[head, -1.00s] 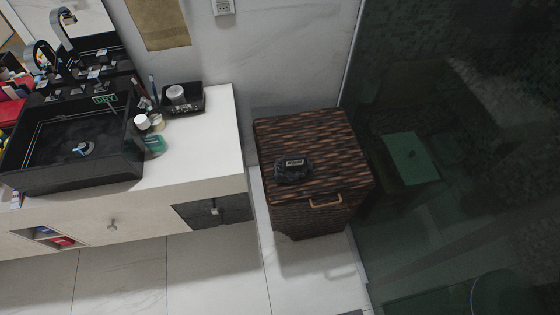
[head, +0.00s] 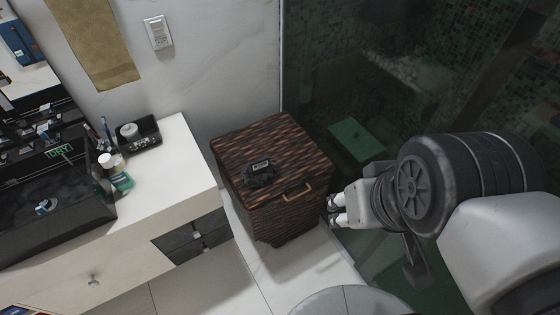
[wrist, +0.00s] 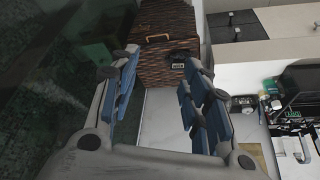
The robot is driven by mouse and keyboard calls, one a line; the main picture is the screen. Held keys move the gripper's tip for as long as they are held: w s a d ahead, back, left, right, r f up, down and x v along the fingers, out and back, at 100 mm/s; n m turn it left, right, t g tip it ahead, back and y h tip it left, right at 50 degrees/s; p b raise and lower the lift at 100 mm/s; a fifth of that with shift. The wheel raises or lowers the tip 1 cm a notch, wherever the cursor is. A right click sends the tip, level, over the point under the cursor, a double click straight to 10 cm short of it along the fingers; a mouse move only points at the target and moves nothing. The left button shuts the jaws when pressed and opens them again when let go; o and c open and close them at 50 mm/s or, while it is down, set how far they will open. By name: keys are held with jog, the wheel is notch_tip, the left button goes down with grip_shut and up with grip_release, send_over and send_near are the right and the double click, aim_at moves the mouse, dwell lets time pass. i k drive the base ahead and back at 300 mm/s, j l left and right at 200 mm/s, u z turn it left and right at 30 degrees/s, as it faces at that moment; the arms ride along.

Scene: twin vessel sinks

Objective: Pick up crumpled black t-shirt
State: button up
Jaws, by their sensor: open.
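The crumpled black t-shirt (head: 259,174) lies as a small dark bundle with a pale label on the lid of a brown woven hamper (head: 290,145). In the wrist view the t-shirt (wrist: 178,58) shows small on the hamper (wrist: 150,22), beyond the fingers. My gripper (head: 334,210) is in the right half of the head view, to the right of the hamper in the picture and apart from the t-shirt. In the wrist view my gripper (wrist: 160,90) has its blue-padded fingers wide apart, with nothing between them.
A white counter (head: 175,165) with a black vessel sink (head: 60,215), bottles and a black tray (head: 140,135) stands left of the hamper. A dark glass panel (head: 310,60) stands behind and right of it. White floor tiles (head: 270,275) are clear in front.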

aim_at(258, 170)
jog(key=u, duration=0.4)
jog(key=i+j, duration=0.15)
jog(key=i, duration=0.45)
jog(key=i+j+z, duration=0.15)
jog(key=i, duration=0.45)
